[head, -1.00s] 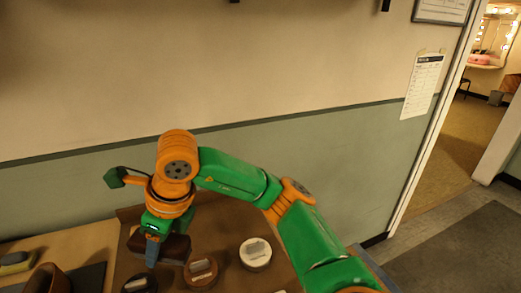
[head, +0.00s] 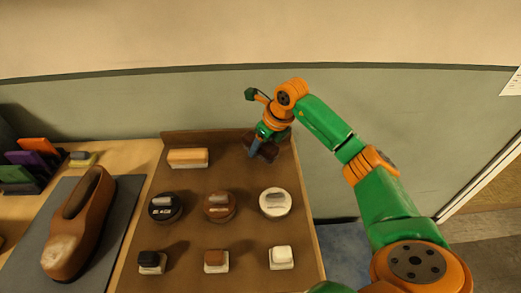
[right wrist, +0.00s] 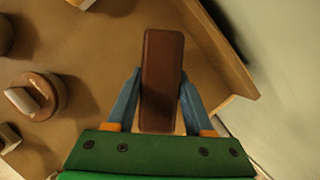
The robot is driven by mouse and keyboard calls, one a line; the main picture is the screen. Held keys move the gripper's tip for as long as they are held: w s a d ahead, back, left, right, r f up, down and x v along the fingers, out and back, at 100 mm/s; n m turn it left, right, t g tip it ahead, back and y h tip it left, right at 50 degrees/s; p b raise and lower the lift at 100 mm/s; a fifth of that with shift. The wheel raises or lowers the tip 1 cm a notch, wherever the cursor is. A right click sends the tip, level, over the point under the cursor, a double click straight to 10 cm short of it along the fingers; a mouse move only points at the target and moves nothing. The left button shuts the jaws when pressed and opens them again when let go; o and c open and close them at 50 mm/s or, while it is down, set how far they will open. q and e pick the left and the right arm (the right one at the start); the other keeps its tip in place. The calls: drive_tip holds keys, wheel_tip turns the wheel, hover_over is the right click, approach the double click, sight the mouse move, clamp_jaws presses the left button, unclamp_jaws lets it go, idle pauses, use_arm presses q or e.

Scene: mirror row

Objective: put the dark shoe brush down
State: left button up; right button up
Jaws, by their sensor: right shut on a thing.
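My right gripper (head: 261,150) is shut on the dark shoe brush (head: 270,151), at the back right corner of the brown board (head: 228,258). In the right wrist view the brush (right wrist: 163,85) is a long dark brown block between the two blue fingers of the gripper (right wrist: 160,78). The brush is over the board close to its back edge. I cannot tell whether it touches the board. My left gripper is not in view.
A brush with an orange-tan top (head: 188,157) lies at the board's back left. A black tin (head: 165,207), a brown tin (head: 219,206) and a white tin (head: 275,203) stand in a row, with small blocks in front. A brown shoe (head: 78,225) stands on a grey mat (head: 103,250) at left.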

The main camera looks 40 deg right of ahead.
sight(261, 163)
drive_tip(key=f, duration=0.1)
drive_tip(key=f+p, duration=0.1)
drive_tip(key=shift+a+f, duration=0.2)
drive_tip(key=shift+f, duration=0.15)
drive_tip(key=shift+s+d+f+b, duration=0.1)
drive_tip(key=shift+f+b, duration=0.3)
drive_tip(key=shift+f, duration=0.05)
drive_tip(key=o, duration=1.2)
drive_tip(key=shift+s, duration=0.1)
drive_tip(key=shift+d+f, duration=0.1)
drive_tip(key=shift+f, duration=0.05)
drive_tip(key=shift+s+f, duration=0.1)
drive_tip(key=shift+f, duration=0.05)
drive_tip(key=shift+r, duration=0.25)
drive_tip(key=v, duration=1.2)
drive_tip(key=shift+w+a+r+b, duration=0.2)
drive_tip(key=shift+w+r+b, duration=0.05)
drive_tip(key=shift+r+b, duration=0.1)
